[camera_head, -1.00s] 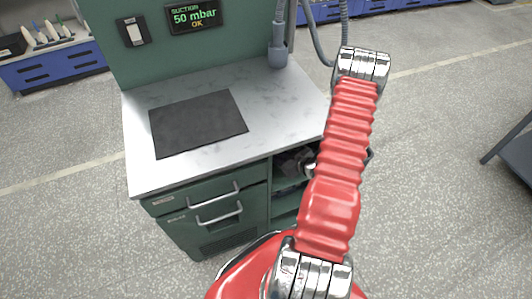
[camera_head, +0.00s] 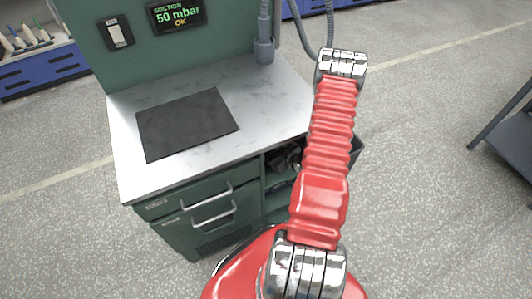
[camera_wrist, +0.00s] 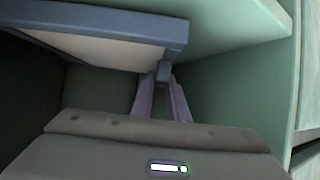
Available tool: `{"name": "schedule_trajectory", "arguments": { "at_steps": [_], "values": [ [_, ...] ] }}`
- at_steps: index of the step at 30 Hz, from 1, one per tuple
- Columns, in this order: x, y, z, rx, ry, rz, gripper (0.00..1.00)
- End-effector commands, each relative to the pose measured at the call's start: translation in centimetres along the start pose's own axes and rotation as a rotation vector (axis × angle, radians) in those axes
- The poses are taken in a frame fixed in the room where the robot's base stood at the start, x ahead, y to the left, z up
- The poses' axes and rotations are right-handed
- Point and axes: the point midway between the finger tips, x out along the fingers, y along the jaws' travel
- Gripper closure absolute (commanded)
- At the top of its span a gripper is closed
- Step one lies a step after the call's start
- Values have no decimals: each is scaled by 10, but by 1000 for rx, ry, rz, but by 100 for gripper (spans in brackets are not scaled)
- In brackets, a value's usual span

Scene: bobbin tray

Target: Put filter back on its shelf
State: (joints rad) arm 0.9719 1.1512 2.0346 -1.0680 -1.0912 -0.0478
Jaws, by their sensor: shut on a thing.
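The filter (camera_wrist: 110,49) has a blue-grey frame around a pale panel and fills the upper left of the wrist view. My gripper (camera_wrist: 163,76) is shut on the filter's near frame edge. Both are inside or at the mouth of a green shelf compartment (camera_wrist: 228,92), with a green side wall to the right. Whether the filter rests on a shelf board, I cannot tell. In the head view, the open shelves (camera_head: 277,207) are at the right front of the green bench, partly behind my red arm. The gripper and filter are not clearly visible there.
The bench's marble top (camera_head: 255,100) carries a dark mat (camera_head: 187,123). Drawers with metal handles (camera_head: 212,208) are left of the shelves. A dark bin (camera_head: 356,147) is at the bench's right side. A dark table (camera_head: 508,145) stands far right, with clear floor between.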

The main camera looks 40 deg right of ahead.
Motion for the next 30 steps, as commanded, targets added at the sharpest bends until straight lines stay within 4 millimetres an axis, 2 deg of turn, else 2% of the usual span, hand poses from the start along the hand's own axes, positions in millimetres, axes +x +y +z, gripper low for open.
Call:
{"name": "schedule_trajectory", "arguments": {
  "at_steps": [13, 14, 21, 30],
  "values": [
    [1, 2, 6, 4, 1, 7, 100],
    [0, 2, 6, 4, 0, 7, 84],
    [0, 3, 6, 4, 0, 8, 67],
    [-1, 3, 5, 5, 0, 9, 67]
  ]
}}
